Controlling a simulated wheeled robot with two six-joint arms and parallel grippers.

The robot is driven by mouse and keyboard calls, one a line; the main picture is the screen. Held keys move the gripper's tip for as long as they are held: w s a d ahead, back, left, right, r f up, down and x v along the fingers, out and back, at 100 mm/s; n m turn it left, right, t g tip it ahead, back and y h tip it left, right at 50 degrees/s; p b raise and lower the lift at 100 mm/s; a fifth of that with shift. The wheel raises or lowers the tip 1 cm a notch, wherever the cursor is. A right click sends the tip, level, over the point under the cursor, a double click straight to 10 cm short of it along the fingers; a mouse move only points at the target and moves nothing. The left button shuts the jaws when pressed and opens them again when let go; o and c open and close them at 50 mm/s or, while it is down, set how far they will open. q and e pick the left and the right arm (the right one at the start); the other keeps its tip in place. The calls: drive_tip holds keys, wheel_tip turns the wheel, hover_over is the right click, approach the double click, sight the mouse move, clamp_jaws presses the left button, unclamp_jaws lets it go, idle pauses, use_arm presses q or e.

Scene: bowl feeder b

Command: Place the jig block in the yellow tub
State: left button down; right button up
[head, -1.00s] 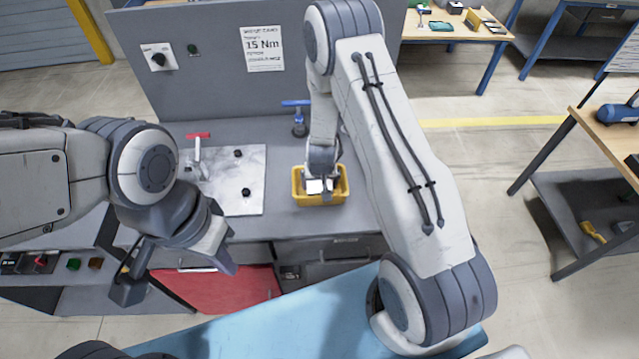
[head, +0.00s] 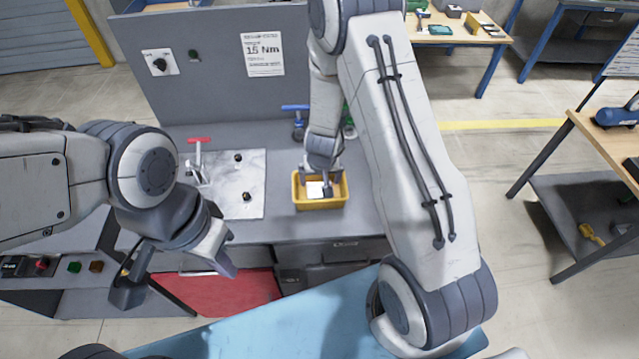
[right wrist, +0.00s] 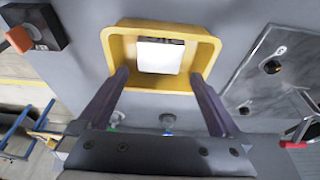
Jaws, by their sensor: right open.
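The yellow tub (head: 320,204) stands on the grey bench under my right arm, and it also shows at the top of the right wrist view (right wrist: 113,48). A white block (right wrist: 160,56), which looks like the jig block, lies inside the tub; it shows in the head view (head: 314,190) too. My right gripper (right wrist: 160,80) is open, its two fingers apart near the tub's near rim, with nothing between them. In the head view the right gripper (head: 318,178) is over the tub. My left gripper (head: 178,278) is in front of the bench, empty, with its jaws apart.
A metal plate (head: 240,180) with dark knobs and a red-handled clamp (head: 199,150) lie left of the tub. A blue-handled clamp (head: 297,120) stands behind it. A grey panel (head: 215,75) rises at the bench's back.

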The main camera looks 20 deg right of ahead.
drive_tip(key=s+a+r+n+y+p, duration=0.1)
drive_tip(key=s+a+r+n+y, duration=0.1)
drive_tip(key=s+a+r, duration=0.4)
drive_tip(key=s+a+r+n+y+p, duration=0.1)
drive_tip(key=s+a+r+n, duration=0.1)
drive_tip(key=a+r, duration=0.7)
drive_tip(key=s+r+n+g, duration=0.1)
drive_tip(key=s+r+n, duration=0.2)
drive_tip(key=s, duration=0.6)
drive_tip(key=s+r+n+g+h, duration=0.1)
drive_tip(key=s+r+n+g, duration=0.1)
drive_tip(key=s+r, duration=0.6)
drive_tip(key=shift+s+n, duration=0.8)
drive_tip(key=shift+s, duration=0.15)
drive_tip(key=shift+f, duration=0.1)
wheel_tip(320, 180, down, 14)
drive_tip(key=b, duration=1.3)
drive_tip(key=shift+r+b, duration=0.25)
drive_tip(key=shift+b, duration=0.1)
